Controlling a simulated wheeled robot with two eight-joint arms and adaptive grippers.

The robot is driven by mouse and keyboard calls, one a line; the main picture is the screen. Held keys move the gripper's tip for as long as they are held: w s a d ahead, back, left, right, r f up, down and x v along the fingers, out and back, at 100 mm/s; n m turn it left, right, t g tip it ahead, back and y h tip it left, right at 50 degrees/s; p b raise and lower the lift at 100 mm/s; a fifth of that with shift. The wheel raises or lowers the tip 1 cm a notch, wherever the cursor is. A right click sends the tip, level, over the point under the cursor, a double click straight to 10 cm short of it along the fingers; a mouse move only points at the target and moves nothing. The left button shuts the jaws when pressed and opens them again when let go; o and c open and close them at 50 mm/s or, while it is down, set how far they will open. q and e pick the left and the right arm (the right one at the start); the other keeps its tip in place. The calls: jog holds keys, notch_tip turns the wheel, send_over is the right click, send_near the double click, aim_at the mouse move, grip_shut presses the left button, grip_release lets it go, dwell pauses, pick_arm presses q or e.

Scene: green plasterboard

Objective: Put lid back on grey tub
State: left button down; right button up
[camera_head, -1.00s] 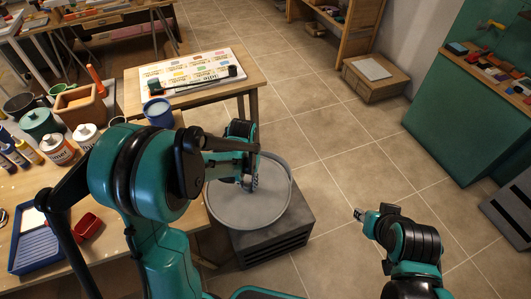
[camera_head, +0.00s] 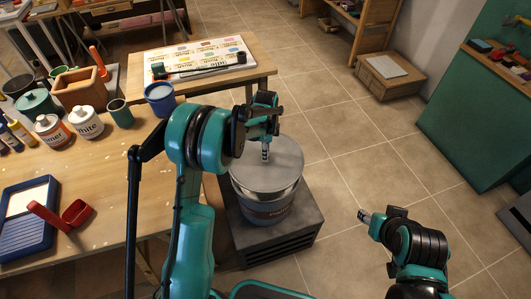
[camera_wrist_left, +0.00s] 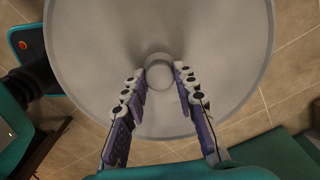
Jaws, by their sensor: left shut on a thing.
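The grey lid (camera_head: 285,152) is a round flat disc with a small central knob, and it fills much of the left wrist view (camera_wrist_left: 225,60). My left gripper (camera_head: 265,154) is shut on the lid's knob (camera_wrist_left: 159,72), with a finger on each side of it. The grey tub (camera_head: 265,210) stands upright on a dark slatted box, its pale rim and label showing below the lid. The lid is over the tub's mouth; I cannot tell whether it touches the rim all round. My right gripper (camera_head: 364,215) is over the floor at right, its fingers too small to judge.
The dark box (camera_head: 230,215) stands beside the wooden workbench (camera_head: 115,180), which holds bottles, pots, a blue paint tray (camera_head: 28,222) and a red-handled tool (camera_head: 76,212). A chart board lies at the back.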

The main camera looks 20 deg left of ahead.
pick_arm(q)
notch_tip(320, 180, down, 6)
jog(key=b, duration=0.4)
jog(key=shift+f, duration=0.15)
dwell(0.3)
jog(key=shift+f+b, duration=0.1)
jog(key=shift+b, duration=0.35)
dwell(1.8)
jog(key=c, duration=0.6)
grip_release()
jog(key=shift+r+p, duration=2.25)
jog(key=shift+r, duration=1.3)
